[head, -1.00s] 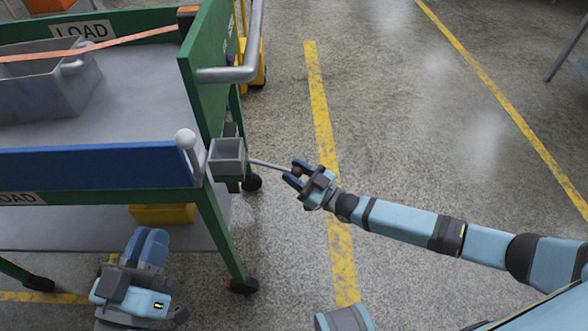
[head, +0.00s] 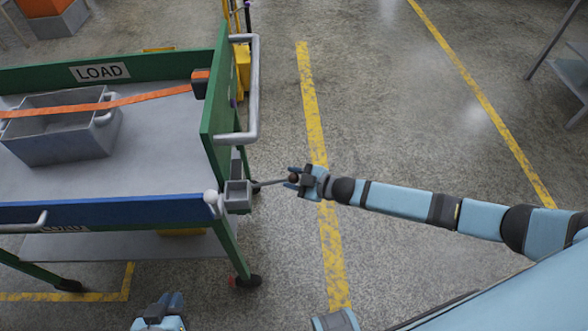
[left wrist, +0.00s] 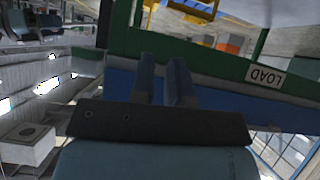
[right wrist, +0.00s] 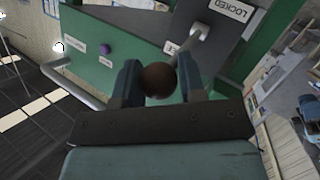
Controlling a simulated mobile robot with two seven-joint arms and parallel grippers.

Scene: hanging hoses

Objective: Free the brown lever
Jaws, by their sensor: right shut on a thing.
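The brown lever is a grey rod (head: 268,183) that sticks out to the right from a grey box (head: 237,195) at the cart's corner and ends in a brown ball knob (right wrist: 158,80). My right gripper (head: 291,179) is shut on this knob. In the right wrist view, the knob sits between both fingers (right wrist: 158,88). My left gripper (head: 170,300) is low in the head view, in front of the cart and apart from it. In the left wrist view, its fingers (left wrist: 163,78) stand with a narrow gap and nothing between them.
The green and blue cart (head: 130,212) carries a grey bin (head: 62,145) under an orange strap (head: 150,97). A pale ball knob (head: 211,198) stands beside the box. A grey handle (head: 256,90) juts from the cart's end.

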